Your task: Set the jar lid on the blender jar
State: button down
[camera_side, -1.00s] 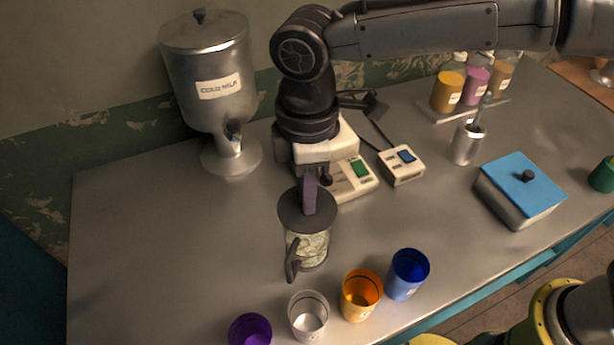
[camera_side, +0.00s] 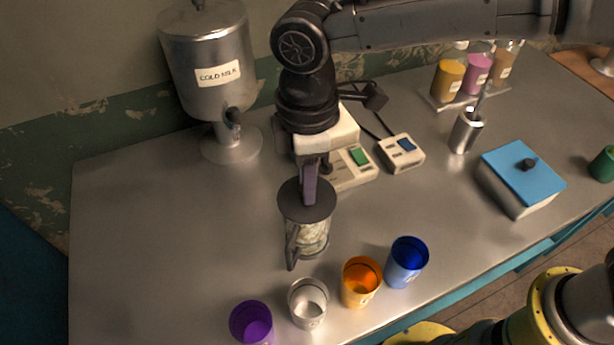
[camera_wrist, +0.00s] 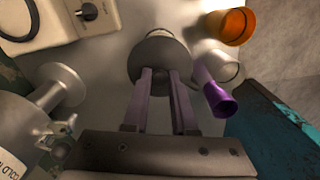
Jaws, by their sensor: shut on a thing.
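The dark round jar lid (camera_side: 295,205) is at the top of the blender jar (camera_side: 314,238), a clear jar with a dark handle standing on the table. My gripper (camera_side: 309,190) is shut on the lid from above. The lid appears level and over the jar's mouth; I cannot tell whether it is fully seated on the rim. In the wrist view, the lid (camera_wrist: 158,50) lies at the ends of my two purple-grey fingers.
Purple (camera_side: 252,322), clear (camera_side: 308,304), orange (camera_side: 361,283) and blue (camera_side: 406,263) cups stand in front of the jar. A blender base (camera_side: 346,166) is behind it, and a milk dispenser (camera_side: 208,75) stands back left. A blue-lidded box (camera_side: 521,178) is at right. The table's left side is clear.

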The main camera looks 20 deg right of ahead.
dwell(0.3)
jog(key=c, duration=0.6)
grip_release()
jog(key=shift+c, duration=0.2)
jog(key=shift+o, duration=0.2)
jog(key=o, duration=0.4)
jog(key=shift+o, duration=0.2)
jog(key=shift+r, duration=2.95)
